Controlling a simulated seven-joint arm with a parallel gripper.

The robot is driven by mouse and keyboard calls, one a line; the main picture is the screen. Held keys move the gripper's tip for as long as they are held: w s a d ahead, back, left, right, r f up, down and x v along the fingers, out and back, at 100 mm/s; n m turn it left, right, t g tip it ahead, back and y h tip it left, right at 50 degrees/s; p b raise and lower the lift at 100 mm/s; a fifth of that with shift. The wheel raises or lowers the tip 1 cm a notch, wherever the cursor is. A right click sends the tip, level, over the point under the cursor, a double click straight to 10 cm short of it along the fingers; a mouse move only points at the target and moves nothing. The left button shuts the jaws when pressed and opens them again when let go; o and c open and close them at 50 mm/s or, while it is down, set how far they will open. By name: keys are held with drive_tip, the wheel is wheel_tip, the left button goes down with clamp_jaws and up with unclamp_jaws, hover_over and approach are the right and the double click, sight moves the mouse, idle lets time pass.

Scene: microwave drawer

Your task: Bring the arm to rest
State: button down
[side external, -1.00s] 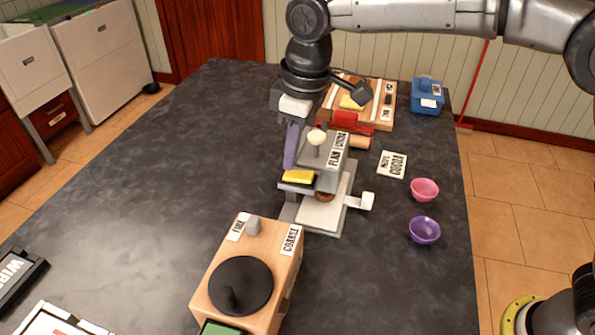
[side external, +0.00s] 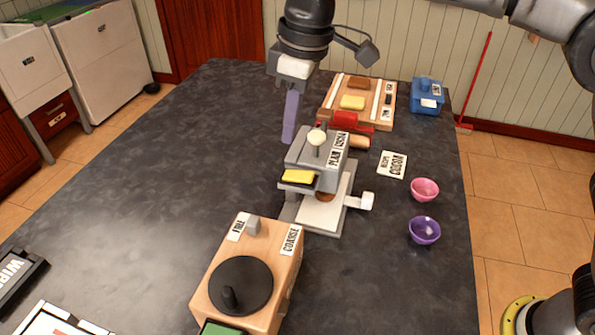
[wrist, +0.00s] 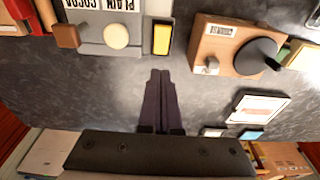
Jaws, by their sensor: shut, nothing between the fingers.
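My gripper (side external: 290,118) is up in the air over the dark table (side external: 130,170), left of and a little behind the grey press (side external: 318,155) in the side view. Its purple fingers point down and are shut together with nothing between them. In the wrist view the closed fingers (wrist: 160,90) are over bare table. The press with its "PLAIN / COCOA" label (wrist: 95,8) shows at the top left of that view.
The wooden grinder box (side external: 250,270) stands in front of the press. A pink bowl (side external: 424,189) and a purple bowl (side external: 424,230) stand at right. A wooden tray (side external: 330,92) and a blue box (side external: 427,96) are at the back.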

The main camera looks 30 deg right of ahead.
drive_tip(key=s+d+r+m+t, duration=0.1)
drive_tip(key=s+d+r+m, duration=0.1)
drive_tip(key=s+d+r, duration=0.5)
drive_tip(key=s+d+r+m+t, duration=0.2)
drive_tip(key=d+r, duration=0.1)
drive_tip(key=d, duration=0.9)
drive_tip(key=s+d+f+m+t, duration=0.1)
drive_tip(key=s+d+f, duration=0.1)
drive_tip(key=s+d, duration=0.3)
drive_tip(key=s+d+f+m, duration=0.2)
drive_tip(key=s+f, duration=0.1)
drive_tip(key=s, duration=0.3)
drive_tip(key=s+d+f+m+h, duration=0.1)
drive_tip(key=s+f+m, duration=0.1)
drive_tip(key=s+f, duration=0.4)
wheel_tip(320, 180, down, 4)
drive_tip(key=shift+s+d+f, duration=0.2)
drive_tip(key=shift+s+d, duration=0.05)
drive_tip(key=shift+d, duration=0.15)
